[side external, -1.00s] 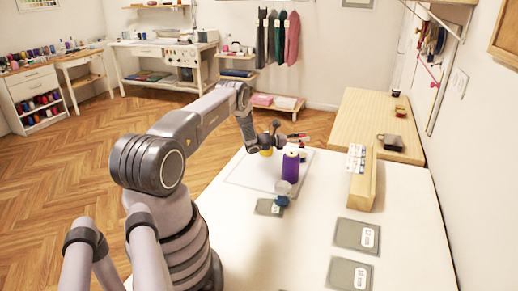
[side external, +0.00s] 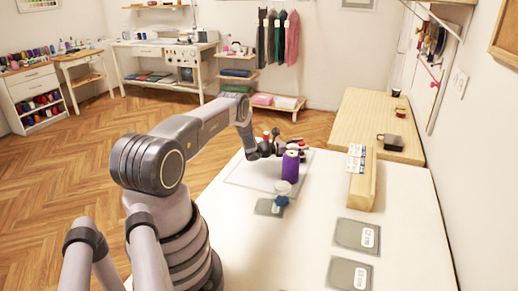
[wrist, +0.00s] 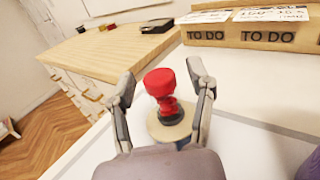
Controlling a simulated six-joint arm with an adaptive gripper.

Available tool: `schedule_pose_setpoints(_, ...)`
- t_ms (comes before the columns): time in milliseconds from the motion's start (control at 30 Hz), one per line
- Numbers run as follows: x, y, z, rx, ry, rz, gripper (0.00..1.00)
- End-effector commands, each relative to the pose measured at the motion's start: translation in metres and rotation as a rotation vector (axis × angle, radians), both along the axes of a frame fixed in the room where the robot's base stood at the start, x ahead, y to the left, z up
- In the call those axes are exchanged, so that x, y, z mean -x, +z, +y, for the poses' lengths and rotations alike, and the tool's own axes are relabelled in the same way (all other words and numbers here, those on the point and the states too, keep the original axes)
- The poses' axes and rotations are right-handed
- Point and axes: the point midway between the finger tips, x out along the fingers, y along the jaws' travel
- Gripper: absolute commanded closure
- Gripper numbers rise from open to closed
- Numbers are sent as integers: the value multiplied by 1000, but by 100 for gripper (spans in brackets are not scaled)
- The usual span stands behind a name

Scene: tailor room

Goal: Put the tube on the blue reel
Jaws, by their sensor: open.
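A blue reel (side external: 281,199) stands on the white table, with a pale, partly clear round piece above it. A tall purple cylinder (side external: 291,166) stands just behind it; I cannot tell whether it is the tube. Its purple edge also shows at the lower right of the wrist view (wrist: 309,166). My gripper (side external: 286,149) is low over the table, behind the purple cylinder. In the wrist view my gripper (wrist: 161,88) is open, its fingers on either side of a red-capped, spool-like thing (wrist: 160,83) with a round beige base. Contact with the fingers is not visible.
A wooden block with TO DO cards (side external: 362,184) stands to the right. Grey labelled pads (side external: 357,236) lie at the front right. A grey pad (side external: 268,207) lies by the blue reel. A wooden side table (side external: 372,118) with cups is behind. The front middle of the table is clear.

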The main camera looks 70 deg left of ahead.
Motion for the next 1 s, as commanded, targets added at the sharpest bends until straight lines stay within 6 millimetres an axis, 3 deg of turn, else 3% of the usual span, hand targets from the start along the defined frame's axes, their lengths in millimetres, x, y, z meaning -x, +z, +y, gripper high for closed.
schedule_pose_setpoints(167,1,4,0,0,0,0,46)
schedule_pose_setpoints(267,14,3,4,1,4,1,46)
schedule_pose_setpoints(600,87,3,15,2,4,1,46)
schedule_pose_setpoints(800,113,3,19,0,1,1,46)
schedule_pose_setpoints(933,109,18,11,-29,-46,4,46)
schedule_pose_setpoints(1000,96,44,-6,-81,-129,12,46)
